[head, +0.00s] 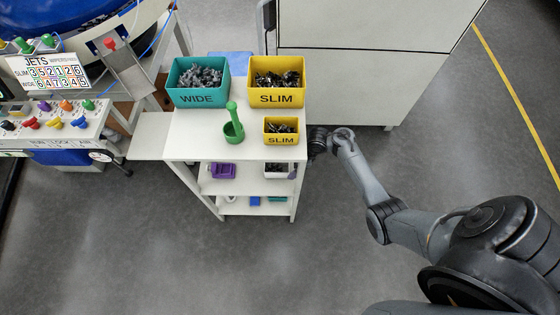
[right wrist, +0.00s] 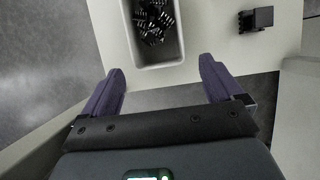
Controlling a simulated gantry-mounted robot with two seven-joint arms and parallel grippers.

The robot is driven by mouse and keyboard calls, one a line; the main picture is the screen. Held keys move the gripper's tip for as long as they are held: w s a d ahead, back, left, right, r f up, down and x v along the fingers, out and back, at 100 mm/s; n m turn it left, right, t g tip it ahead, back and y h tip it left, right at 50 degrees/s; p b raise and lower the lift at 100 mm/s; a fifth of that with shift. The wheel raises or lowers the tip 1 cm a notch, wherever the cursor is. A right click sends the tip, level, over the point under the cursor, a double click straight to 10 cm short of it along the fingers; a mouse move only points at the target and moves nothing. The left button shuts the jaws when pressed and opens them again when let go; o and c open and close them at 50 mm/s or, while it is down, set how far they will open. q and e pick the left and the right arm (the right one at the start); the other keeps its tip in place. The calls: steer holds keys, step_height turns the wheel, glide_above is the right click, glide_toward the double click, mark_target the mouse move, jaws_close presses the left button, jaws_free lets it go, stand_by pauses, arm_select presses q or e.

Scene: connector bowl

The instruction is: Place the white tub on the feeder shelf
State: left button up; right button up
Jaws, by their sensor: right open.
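The white tub (head: 279,175) sits on the upper inner shelf of the white rack, near its right side, partly hidden under the rack's top. In the right wrist view the white tub (right wrist: 158,78) is a pale rectangular bin holding black connectors. My right gripper (right wrist: 161,85) is open, with its two purple fingers spread apart just short of the tub's near end and nothing between them. In the head view my right arm reaches the rack's right side. A plain white shelf (head: 148,140) juts out between the rack and the blue machine; I cannot tell if it is the feeder shelf.
On the rack top stand a teal WIDE bin (head: 198,101), a large yellow SLIM bin (head: 276,99), a small yellow SLIM bin (head: 281,139) and a green scoop (head: 233,131). A purple bin (head: 222,171) shares the tub's shelf. A white cabinet (head: 360,85) stands behind.

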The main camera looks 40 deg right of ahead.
steer(key=s+d+p, duration=0.2)
steer(key=s+d, duration=0.3)
steer(key=shift+d, duration=0.1)
stand_by(0.4)
